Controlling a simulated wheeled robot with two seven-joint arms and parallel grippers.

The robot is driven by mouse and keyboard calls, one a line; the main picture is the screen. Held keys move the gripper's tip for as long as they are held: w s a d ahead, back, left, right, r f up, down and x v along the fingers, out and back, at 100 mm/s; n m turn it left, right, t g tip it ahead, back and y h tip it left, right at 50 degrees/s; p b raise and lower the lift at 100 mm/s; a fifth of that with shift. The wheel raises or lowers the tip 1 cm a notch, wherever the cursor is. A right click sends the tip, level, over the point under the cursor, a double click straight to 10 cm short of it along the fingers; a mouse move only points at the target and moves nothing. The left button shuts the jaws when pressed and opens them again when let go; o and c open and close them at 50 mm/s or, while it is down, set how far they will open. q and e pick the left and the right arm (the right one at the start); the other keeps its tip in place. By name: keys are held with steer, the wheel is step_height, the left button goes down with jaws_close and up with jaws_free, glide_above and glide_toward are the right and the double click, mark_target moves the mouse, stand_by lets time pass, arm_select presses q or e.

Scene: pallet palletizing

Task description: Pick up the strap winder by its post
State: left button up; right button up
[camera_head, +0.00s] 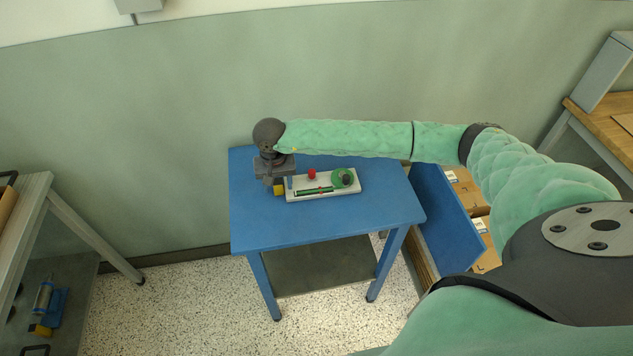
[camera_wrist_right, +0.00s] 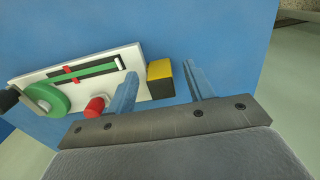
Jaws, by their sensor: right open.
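The strap winder is a white base plate (camera_head: 296,195) with a green reel (camera_head: 341,178), a dark crank knob, a green strap in a slot and a red post (camera_head: 312,173). It lies on the blue table. In the wrist view its white plate (camera_wrist_right: 130,56), green reel (camera_wrist_right: 48,99) and red post (camera_wrist_right: 95,106) show at left. A yellow and black block (camera_wrist_right: 160,80) sits beside the plate's end. My right gripper (camera_wrist_right: 159,70) is open, its fingers on either side of this block in the picture; contact cannot be told. The red post is outside the fingers. My left gripper is not in view.
The blue table (camera_head: 330,221) has free room in front of the winder. Cardboard boxes (camera_head: 466,193) stand beside a blue panel at right. A grey bench (camera_head: 25,205) is at left and a wooden-topped bench (camera_head: 600,115) at far right. A wall is behind.

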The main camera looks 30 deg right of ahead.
steer(key=shift+f, duration=0.25)
jaws_close()
steer(key=shift+r, duration=0.1)
